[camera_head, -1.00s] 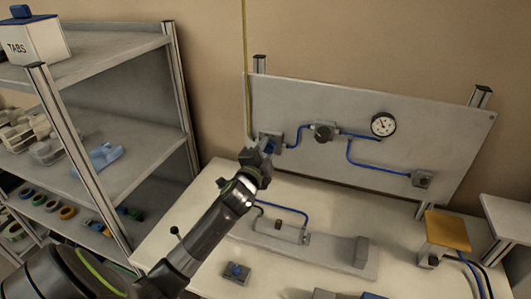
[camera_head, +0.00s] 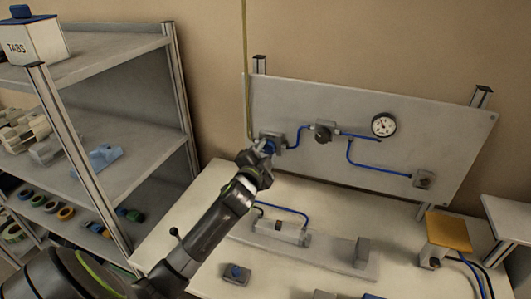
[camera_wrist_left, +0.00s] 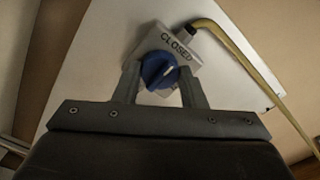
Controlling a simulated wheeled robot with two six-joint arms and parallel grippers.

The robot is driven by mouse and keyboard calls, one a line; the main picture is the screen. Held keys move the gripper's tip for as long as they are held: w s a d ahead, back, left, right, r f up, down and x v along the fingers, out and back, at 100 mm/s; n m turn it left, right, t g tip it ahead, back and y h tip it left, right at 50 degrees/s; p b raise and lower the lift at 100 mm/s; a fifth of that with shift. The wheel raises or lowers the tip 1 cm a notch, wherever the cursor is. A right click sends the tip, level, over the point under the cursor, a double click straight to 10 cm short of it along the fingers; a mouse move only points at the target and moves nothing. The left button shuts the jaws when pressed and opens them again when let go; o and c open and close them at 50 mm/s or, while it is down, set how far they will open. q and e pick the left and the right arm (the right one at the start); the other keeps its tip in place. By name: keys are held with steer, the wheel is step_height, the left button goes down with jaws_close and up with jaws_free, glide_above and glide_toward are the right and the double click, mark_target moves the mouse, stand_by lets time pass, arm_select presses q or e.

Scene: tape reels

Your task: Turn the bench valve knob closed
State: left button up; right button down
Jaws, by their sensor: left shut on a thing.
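The blue valve knob (camera_head: 269,147) is on the left end of the upright grey panel (camera_head: 310,100). In the left wrist view the round blue knob (camera_wrist_left: 159,71) sits on a grey plate marked CLOSED (camera_wrist_left: 178,46), with a pale pointer line on its face, tilted in the picture. My left gripper (camera_wrist_left: 159,78) has one finger on each side of the knob and is shut on it. In the head view my left gripper (camera_head: 262,151) reaches up to the knob and partly hides it. My right gripper is not in view.
A yellow-green hose (camera_wrist_left: 235,50) runs close beside the valve. Blue tubing (camera_head: 350,156) links fittings and a round gauge (camera_head: 384,125) on the panel. A shelf rack (camera_head: 105,160) stands left of my arm.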

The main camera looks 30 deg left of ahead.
arm_select(q)
steer(key=o, duration=1)
steer(key=shift+b+v, duration=1.8)
steer(key=shift+v, duration=6.95)
steer(key=shift+d, duration=0.1)
